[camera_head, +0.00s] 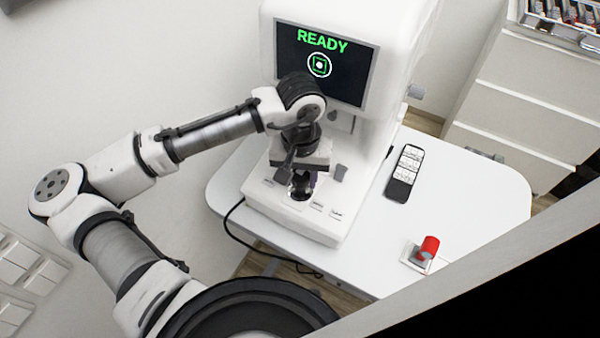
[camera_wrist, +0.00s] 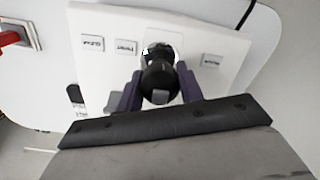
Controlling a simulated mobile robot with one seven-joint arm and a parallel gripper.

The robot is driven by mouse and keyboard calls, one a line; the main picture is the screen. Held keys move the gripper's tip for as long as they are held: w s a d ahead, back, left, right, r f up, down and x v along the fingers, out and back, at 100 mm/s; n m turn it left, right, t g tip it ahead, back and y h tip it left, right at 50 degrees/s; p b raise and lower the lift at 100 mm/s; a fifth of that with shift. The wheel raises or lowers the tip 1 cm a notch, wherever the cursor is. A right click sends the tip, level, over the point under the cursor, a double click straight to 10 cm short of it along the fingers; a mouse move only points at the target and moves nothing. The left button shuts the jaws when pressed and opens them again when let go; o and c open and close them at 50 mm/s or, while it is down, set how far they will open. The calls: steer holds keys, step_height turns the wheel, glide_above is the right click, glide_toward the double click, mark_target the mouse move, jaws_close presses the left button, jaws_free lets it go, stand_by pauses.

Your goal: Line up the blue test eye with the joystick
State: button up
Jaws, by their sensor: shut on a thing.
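The white eye-test machine (camera_head: 390,60) stands on a white table. Its dark screen (camera_head: 345,83) reads "READY" in green, above a small green square inside a white ring with a bright spot in the middle. The black joystick (camera_wrist: 160,82) rises from the machine's labelled base (camera_head: 330,232). In the wrist view my gripper (camera_wrist: 160,88) has its two dark purple fingers on either side of the joystick's knob, shut on it. In the head view my gripper (camera_head: 302,182) is low over the base and mostly hides the joystick. I see no blue test eye in either view.
A black remote-like handset (camera_head: 404,173) lies right of the machine. A red cylinder (camera_head: 430,247) sits on a small plate near the table's front right. A black cable (camera_head: 255,240) hangs at the front left. White drawers (camera_head: 520,100) stand at the back right.

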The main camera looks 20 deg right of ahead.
steer(key=o, duration=1.1)
steer(key=shift+c, duration=0.2)
steer(key=shift+r, duration=0.1)
